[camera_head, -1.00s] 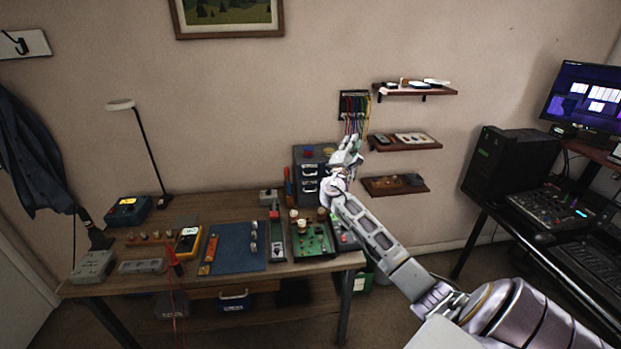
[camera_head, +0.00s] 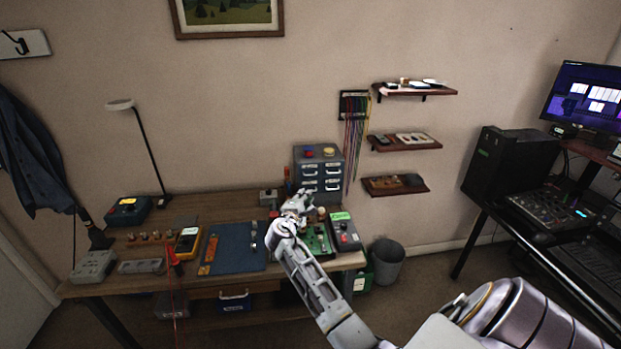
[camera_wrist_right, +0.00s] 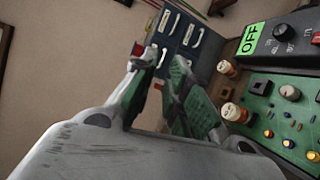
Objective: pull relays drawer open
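The small grey-blue drawer cabinet (camera_head: 331,187) stands at the back right of the workbench, with several drawers in two columns, each with a pale handle. The drawers look shut; their labels are too small to read, so I cannot tell which is relays. In the right wrist view the cabinet (camera_wrist_right: 205,42) shows its white handles beyond my fingertips. My right gripper (camera_head: 302,200) is over the bench, in front of and left of the cabinet, apart from it. Its two fingers (camera_wrist_right: 161,62) are spread with nothing seen between them. My left gripper is not in view.
A green circuit board (camera_wrist_right: 270,105) with knobs and a box labelled OFF (camera_wrist_right: 285,38) lie close to my right gripper. A blue mat (camera_head: 236,250) lies left on the bench. Coloured cables (camera_head: 355,145) hang on the wall right of the cabinet.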

